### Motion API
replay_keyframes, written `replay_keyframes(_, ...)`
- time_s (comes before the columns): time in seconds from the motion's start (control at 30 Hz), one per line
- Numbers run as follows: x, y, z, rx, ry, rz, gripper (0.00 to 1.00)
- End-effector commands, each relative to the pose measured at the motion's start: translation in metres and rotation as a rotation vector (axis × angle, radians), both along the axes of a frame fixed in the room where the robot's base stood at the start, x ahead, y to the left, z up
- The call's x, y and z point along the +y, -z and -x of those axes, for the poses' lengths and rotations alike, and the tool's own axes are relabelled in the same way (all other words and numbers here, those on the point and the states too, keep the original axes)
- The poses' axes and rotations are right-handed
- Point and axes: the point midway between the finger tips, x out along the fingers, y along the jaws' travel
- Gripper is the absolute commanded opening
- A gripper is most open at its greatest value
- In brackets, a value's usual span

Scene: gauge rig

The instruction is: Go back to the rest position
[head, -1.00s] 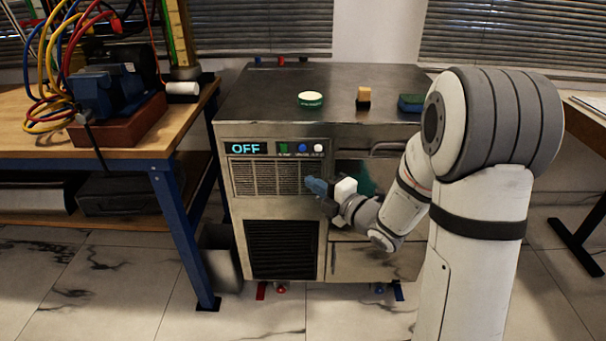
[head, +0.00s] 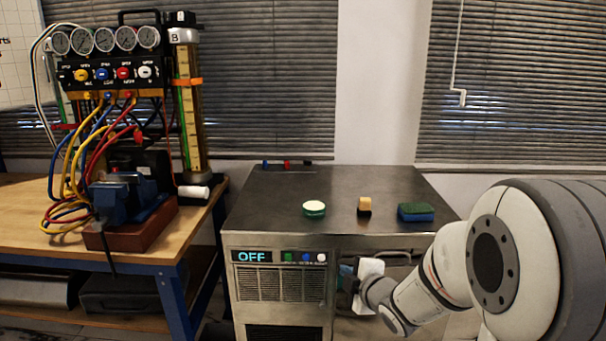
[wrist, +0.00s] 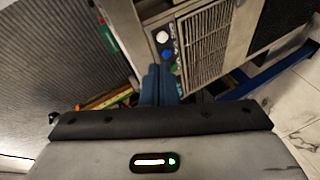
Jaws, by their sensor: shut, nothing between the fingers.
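My gripper (head: 346,274) is in front of the steel cabinet (head: 285,224), by the right side of its control panel in the head view. In the wrist view my gripper (wrist: 160,72) shows its two blue fingers side by side, shut and empty. Beyond the fingertips in that view are the panel's white, blue and green buttons (wrist: 166,45) and the vent grille (wrist: 207,42). I cannot tell the exact gap between the fingers and the panel.
On the cabinet top are a round green-and-white item (head: 314,209), a small brush (head: 364,207) and a green-blue sponge (head: 416,212). A wooden bench (head: 40,205) at left holds a gauge rig (head: 105,72) with hoses and a blue vise (head: 122,200). Blinds hang behind.

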Motion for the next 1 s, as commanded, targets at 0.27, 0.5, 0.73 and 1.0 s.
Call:
replay_keyframes(0.27, -0.055, -0.095, 0.061, 0.373, 0.511, -0.235, 0.00)
replay_keyframes(0.5, -0.067, -0.155, 0.155, 0.693, 0.939, -0.507, 0.00)
replay_keyframes(0.73, -0.051, -0.194, 0.236, 0.945, 1.222, -0.691, 0.00)
replay_keyframes(1.0, -0.044, -0.200, 0.263, 1.032, 1.309, -0.737, 0.00)
